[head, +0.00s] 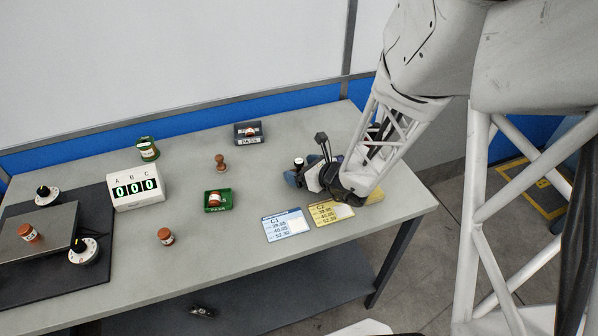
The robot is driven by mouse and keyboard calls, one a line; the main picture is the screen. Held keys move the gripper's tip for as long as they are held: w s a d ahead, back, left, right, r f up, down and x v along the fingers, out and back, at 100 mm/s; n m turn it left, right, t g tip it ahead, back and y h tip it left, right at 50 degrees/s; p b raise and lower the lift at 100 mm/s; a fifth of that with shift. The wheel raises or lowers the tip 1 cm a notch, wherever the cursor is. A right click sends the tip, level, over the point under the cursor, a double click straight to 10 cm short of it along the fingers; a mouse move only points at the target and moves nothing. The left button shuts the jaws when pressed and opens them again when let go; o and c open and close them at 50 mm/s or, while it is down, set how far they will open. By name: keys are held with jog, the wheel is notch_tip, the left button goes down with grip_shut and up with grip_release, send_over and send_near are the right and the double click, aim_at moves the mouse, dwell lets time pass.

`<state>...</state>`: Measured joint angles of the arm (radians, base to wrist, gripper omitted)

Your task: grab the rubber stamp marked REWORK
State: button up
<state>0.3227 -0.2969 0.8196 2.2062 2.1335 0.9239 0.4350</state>
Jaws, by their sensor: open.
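A brown, wooden-looking knobbed piece (221,163), shaped like a stamp, stands mid-table; no marking on it is readable. My gripper (305,176) is low over the right part of the table, to the right of that piece and well apart from it. Its jaws are open, and its wrist partly hides what lies behind it. A small dark piece with a white band (298,163) shows right by the fingers; I cannot tell what it is or whether it is touched. I cannot read the word REWORK anywhere.
A green tray (229,206) and a dark tray (238,141) hold small brown-topped pieces. Blue card C1 (272,232) and yellow card C2 (322,220) lie at the front.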

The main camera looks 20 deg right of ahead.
aim_at(300, 162)
jog(key=shift+w+a+f, duration=0.25)
jog(key=shift+w, duration=0.25)
jog(key=c, duration=1)
jog(key=shift+c, duration=0.2)
jog(key=shift+r, duration=0.15)
jog(key=shift+r, duration=1.4)
jog(key=shift+s+r, duration=0.3)
jog(key=s, duration=0.5)
jog(key=s+a+r, duration=0.1)
jog(key=s, duration=0.9)
jog(key=shift+s+a+r, duration=0.15)
jog(key=shift+s, duration=0.05)
